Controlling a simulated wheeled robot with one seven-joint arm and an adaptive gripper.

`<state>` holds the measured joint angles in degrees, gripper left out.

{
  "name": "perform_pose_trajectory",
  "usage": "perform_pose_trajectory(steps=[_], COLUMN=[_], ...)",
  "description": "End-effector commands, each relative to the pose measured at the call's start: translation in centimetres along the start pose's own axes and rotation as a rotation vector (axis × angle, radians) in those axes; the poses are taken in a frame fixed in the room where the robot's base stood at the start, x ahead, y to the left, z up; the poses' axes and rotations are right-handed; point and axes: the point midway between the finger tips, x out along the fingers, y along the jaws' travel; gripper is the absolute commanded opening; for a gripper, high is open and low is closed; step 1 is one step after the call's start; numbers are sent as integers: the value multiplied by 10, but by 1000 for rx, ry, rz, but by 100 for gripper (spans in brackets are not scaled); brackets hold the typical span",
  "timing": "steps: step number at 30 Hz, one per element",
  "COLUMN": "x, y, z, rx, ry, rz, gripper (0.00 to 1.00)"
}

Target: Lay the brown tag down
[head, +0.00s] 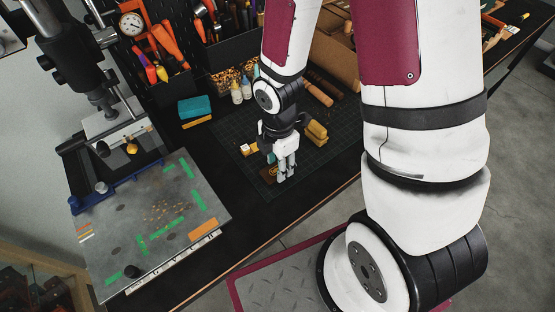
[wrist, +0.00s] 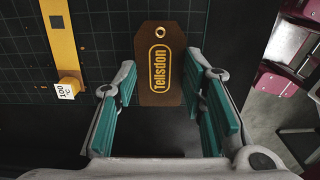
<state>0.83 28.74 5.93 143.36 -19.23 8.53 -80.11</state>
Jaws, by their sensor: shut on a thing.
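The brown tag (wrist: 160,65) lies flat-on in the wrist view, with an eyelet at its far end and yellow "Tellsdon" lettering. It sits between the teal pads of my gripper (wrist: 161,85), which is shut on it. In the head view my gripper (head: 284,178) points down over the front part of the dark cutting mat (head: 225,133). The tag shows there only as a small brown patch (head: 269,171) beside the fingers. I cannot tell whether the tag touches the mat.
A yellow bar with a white end marked 100 °C (wrist: 66,88) lies left of the tag. A yellow object (head: 316,134) stands right of my gripper. The press plate (head: 150,225) with green tape is at left. Bottles (head: 236,92) and tool bins are behind. Bare black bench lies in front.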

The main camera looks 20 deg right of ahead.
Motion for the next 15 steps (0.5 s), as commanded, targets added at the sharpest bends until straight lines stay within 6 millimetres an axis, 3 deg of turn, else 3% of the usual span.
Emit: perform_pose_trajectory(steps=[15], x=[15], y=[1], z=[0], rx=[0], ry=[0], rz=[0], gripper=[17])
